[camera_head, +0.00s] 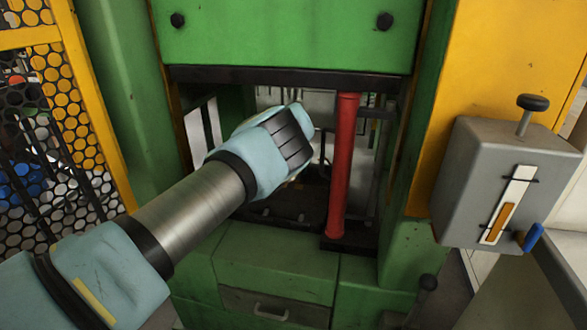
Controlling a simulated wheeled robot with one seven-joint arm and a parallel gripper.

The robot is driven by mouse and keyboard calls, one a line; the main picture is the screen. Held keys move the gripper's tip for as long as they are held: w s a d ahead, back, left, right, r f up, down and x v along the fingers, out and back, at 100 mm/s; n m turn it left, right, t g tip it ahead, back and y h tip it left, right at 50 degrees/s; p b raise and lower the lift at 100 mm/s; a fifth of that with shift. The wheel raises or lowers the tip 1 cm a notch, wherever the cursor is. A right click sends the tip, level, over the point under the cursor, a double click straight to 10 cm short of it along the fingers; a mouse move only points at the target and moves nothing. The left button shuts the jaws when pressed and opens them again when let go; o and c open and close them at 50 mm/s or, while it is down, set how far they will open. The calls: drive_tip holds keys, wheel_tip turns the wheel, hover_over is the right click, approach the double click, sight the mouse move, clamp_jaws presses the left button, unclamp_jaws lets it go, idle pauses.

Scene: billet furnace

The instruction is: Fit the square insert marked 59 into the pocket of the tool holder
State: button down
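My arm reaches from the lower left into the opening of a green machine (290,40). The arm's light-blue end joint hides what lies beyond it, and my gripper's fingers do not show. Neither the square insert marked 59 nor the tool holder with its pocket can be made out. The dark bed (270,213) of the opening shows below the arm, with small fittings along its front edge that are too small to tell apart.
A red post (343,165) stands upright in the opening, right of my arm. A grey box (497,185) with a slotted gauge and black knob is at the right. A yellow mesh guard (70,120) stands at the left. A drawer (272,306) is below the opening.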

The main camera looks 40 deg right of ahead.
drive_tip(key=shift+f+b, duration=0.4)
drive_tip(key=shift+b, duration=0.1)
idle(1.0)
idle(0.3)
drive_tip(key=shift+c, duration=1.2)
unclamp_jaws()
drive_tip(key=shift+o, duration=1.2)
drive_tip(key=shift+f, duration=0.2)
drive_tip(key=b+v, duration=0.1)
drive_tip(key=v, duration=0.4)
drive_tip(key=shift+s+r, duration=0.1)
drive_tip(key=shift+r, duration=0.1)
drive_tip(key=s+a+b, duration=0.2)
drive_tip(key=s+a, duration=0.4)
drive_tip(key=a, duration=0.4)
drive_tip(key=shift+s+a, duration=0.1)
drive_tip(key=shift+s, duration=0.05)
